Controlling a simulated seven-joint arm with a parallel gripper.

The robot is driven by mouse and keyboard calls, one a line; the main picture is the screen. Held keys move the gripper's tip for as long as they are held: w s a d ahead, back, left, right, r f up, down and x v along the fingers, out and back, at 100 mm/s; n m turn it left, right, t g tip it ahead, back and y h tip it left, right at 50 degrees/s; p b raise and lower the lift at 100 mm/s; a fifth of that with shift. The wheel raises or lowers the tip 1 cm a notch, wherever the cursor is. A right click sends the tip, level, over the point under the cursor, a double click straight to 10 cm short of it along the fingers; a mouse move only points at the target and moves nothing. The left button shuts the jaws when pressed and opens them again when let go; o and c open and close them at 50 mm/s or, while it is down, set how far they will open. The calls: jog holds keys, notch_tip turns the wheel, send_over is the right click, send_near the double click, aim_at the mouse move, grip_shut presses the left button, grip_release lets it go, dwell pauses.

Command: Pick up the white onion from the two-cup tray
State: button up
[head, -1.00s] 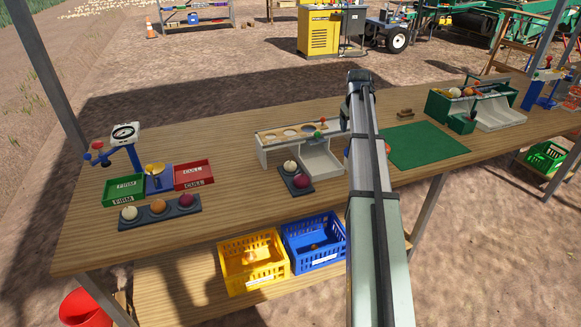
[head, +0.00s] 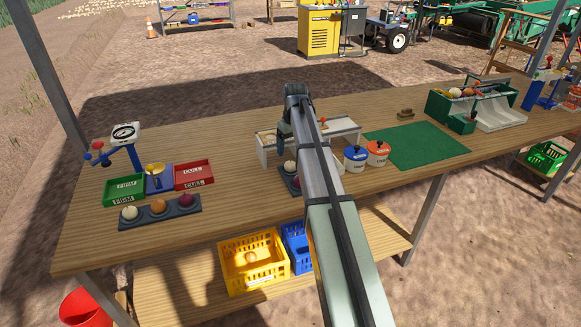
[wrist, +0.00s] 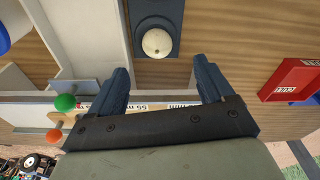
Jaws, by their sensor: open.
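The white onion (head: 290,166) sits in the back cup of the dark two-cup tray (head: 284,178) on the wooden table. My arm covers the tray's right side and the red onion in its other cup in the head view. In the wrist view the white onion (wrist: 157,43) lies just beyond and between the fingertips of my gripper (wrist: 161,70). The fingers are open, one on each side, with nothing between them. The dark tray (wrist: 180,12) shows around the onion.
A white sizing stand (head: 345,128) stands close behind the tray, with green and orange knobs (wrist: 65,102) near my left finger. Blue-lidded (head: 355,157) and orange-lidded (head: 377,152) pots stand to the right. A red CULL bin (head: 194,174) and a three-cup tray (head: 160,210) are to the left.

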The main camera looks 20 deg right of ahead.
aim_at(291, 161)
jog(key=shift+w+d+f, duration=0.1)
jog(key=shift+w+f, duration=0.05)
jog(key=shift+f, duration=1.2)
jog(key=shift+w+f, duration=0.2)
jog(key=shift+f, duration=1.2)
jog(key=shift+w+d+f, duration=0.1)
jog(key=shift+w+f, duration=0.05)
jog(key=shift+f, duration=1.2)
jog(key=shift+c, duration=0.3)
jog(key=c, duration=1.1)
